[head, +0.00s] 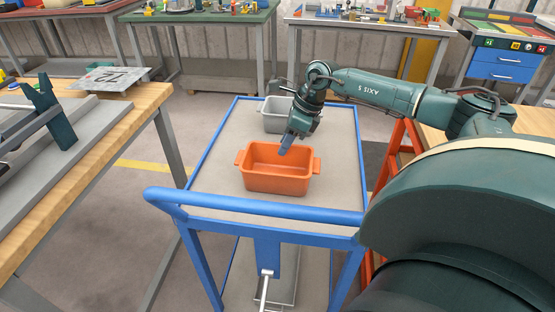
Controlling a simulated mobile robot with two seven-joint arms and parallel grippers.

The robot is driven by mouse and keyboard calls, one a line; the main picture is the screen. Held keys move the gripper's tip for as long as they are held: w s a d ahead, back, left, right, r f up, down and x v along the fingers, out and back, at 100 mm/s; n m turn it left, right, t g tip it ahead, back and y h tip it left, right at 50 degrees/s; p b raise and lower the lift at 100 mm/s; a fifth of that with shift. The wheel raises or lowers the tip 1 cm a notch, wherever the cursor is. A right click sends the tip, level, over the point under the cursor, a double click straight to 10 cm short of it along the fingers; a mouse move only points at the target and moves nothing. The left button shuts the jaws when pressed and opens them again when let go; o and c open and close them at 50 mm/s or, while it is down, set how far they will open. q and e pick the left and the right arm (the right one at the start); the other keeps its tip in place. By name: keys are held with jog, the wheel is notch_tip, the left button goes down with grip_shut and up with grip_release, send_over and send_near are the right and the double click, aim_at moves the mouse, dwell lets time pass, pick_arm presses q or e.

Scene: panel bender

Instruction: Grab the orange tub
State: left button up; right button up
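The orange tub (277,184) is an open, empty-looking rectangular tub with a small handle at each end. It stands upright on the top of a blue-framed cart (217,193). My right gripper (284,149) reaches in from the right and points down over the tub's far rim. Its fingertips look close to the rim, but I cannot tell whether they touch it or whether the fingers are apart. My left gripper is not in view.
A grey tub (275,121) stands behind the orange one on the cart. A wooden workbench (125,127) is at the left. An orange stand (398,150) is right of the cart. Cluttered benches line the back. Floor between the left bench and cart is clear.

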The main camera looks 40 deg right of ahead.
aim_at(273, 165)
jog(key=x, duration=0.5)
jog(key=shift+f, duration=0.15)
grip_shut()
